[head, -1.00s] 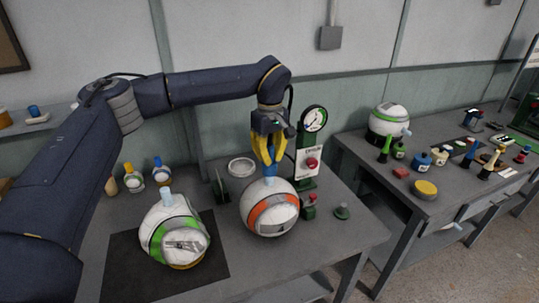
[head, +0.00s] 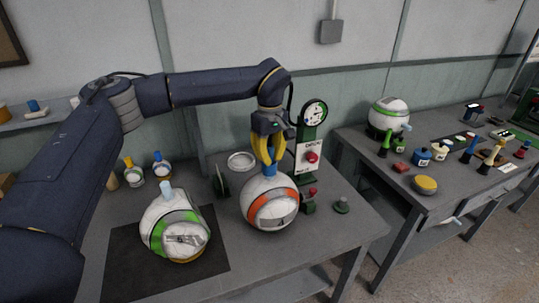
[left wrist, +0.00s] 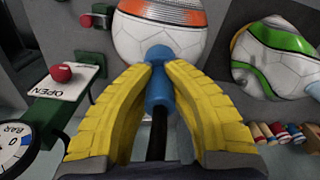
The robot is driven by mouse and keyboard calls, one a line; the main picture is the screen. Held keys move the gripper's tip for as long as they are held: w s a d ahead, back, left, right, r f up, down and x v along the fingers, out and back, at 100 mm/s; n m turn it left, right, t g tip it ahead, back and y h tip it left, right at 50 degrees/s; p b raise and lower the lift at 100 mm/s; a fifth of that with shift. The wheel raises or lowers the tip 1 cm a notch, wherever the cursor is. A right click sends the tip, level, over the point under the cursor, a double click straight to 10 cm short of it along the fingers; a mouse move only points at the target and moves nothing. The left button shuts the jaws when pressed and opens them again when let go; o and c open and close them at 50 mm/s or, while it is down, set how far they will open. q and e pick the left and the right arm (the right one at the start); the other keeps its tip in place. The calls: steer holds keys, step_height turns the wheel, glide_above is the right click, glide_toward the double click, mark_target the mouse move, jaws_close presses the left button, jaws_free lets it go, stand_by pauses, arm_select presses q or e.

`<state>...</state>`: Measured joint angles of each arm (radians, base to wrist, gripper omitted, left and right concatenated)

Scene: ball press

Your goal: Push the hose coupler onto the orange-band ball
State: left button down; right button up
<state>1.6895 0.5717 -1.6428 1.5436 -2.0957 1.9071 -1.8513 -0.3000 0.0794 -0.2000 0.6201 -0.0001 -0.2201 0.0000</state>
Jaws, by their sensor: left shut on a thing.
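The orange-band ball (head: 270,212) is white with an orange stripe and stands on the near table. My left gripper (head: 268,165) is directly above it, pointing down, its yellow fingers shut on the blue hose coupler (head: 269,172). In the left wrist view the coupler (left wrist: 158,88) sits between both fingers (left wrist: 158,75), with a dark hose behind it. Its far end meets the ball (left wrist: 160,42) in the picture. The exact contact is hidden, so I cannot tell how far it is on. My right gripper is not in view.
A gauge stand (head: 309,150) with a red button is close right of the gripper. A green-band ball (head: 178,228) sits on a black mat (head: 120,270). A white ring (head: 241,161) lies behind. Another green-band ball (head: 389,115) and small items are on the right table.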

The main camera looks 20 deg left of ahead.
arm_select(q)
steer(key=shift+f, duration=0.2)
steer(key=c, duration=1.4)
jaws_free()
step_height(320, 180, up, 12)
steer(key=shift+f, duration=0.1)
steer(key=shift+d, duration=0.15)
